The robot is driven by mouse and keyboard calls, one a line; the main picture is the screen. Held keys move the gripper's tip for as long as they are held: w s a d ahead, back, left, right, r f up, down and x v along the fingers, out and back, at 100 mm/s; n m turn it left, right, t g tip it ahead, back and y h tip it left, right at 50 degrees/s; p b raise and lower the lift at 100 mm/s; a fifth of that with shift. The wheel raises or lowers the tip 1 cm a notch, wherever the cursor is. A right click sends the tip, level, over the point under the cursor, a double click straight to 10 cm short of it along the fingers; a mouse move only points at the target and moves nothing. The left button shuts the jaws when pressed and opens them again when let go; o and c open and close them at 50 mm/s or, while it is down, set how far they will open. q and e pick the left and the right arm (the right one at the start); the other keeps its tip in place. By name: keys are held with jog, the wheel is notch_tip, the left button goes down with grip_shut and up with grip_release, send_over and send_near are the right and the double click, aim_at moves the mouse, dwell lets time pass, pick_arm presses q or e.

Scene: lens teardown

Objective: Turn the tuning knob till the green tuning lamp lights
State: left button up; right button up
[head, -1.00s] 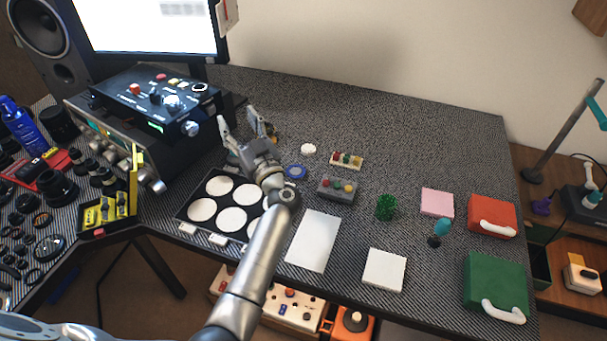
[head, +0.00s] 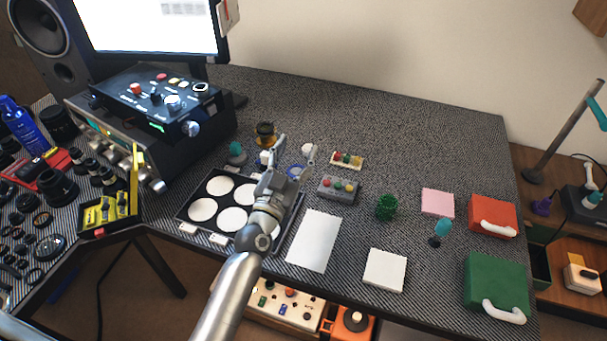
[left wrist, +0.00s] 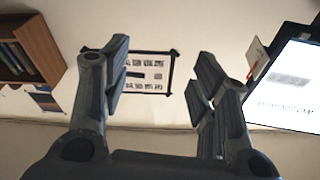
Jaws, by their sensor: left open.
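A black control box (head: 160,100) sits on top of a larger dark unit (head: 110,135) at the back left in the head view. A large silver knob (head: 190,128) is on the box's front, beside a small glowing green strip (head: 157,127). I cannot tell which knob is the tuning knob, nor pick out the tuning lamp. My left gripper (head: 295,156) is over the table, right of the box and well apart from it. It is open and empty. Its open fingers also show in the left wrist view (left wrist: 160,82), facing the wall.
A black tray with white discs (head: 232,219) lies below the gripper. A teal-topped piece (head: 236,153) and a brass piece (head: 265,134) stand between box and gripper. A grey button box (head: 338,190) is to the right. The back right of the table is clear.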

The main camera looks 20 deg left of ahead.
pick_arm(q)
jog(key=shift+s+d+f+m+g+h, duration=0.4)
jog(key=shift+s+d+f+g+h, duration=0.25)
jog(key=shift+f, duration=0.2)
jog(key=shift+s+d+f+m+g+h, duration=0.4)
jog(key=shift+s+d+f+g+h, duration=0.2)
jog(key=shift+s+d+f, duration=0.2)
jog(key=shift+a, duration=0.1)
